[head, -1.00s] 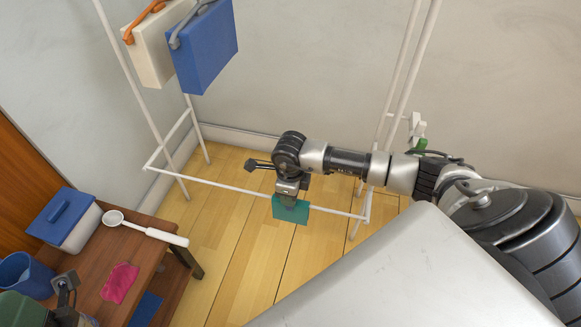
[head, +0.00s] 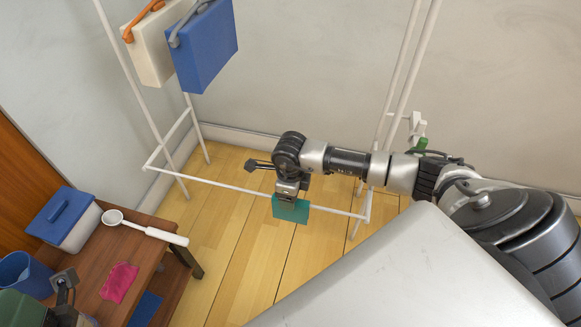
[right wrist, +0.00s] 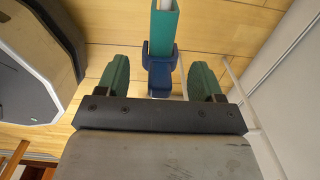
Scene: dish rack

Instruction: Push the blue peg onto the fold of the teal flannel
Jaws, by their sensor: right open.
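The teal flannel (head: 290,211) hangs over the low white rail of the rack in the head view. It also shows in the right wrist view (right wrist: 174,22) as a teal folded edge. The blue peg (right wrist: 160,77) is in the right wrist view, its prongs at the near end of the flannel. I cannot tell how far it sits on the fold. My right gripper (right wrist: 160,62) is open, with one green finger on each side of the peg and a gap to both. In the head view the right gripper (head: 291,197) is just above the flannel and hides the peg.
A wooden table (head: 130,235) at lower left holds a blue-lidded box (head: 62,215), a white ladle (head: 145,228), a pink cloth (head: 119,282) and a blue bucket (head: 22,273). A white bag and a blue bag (head: 206,47) hang at upper left. Rack posts flank the rail.

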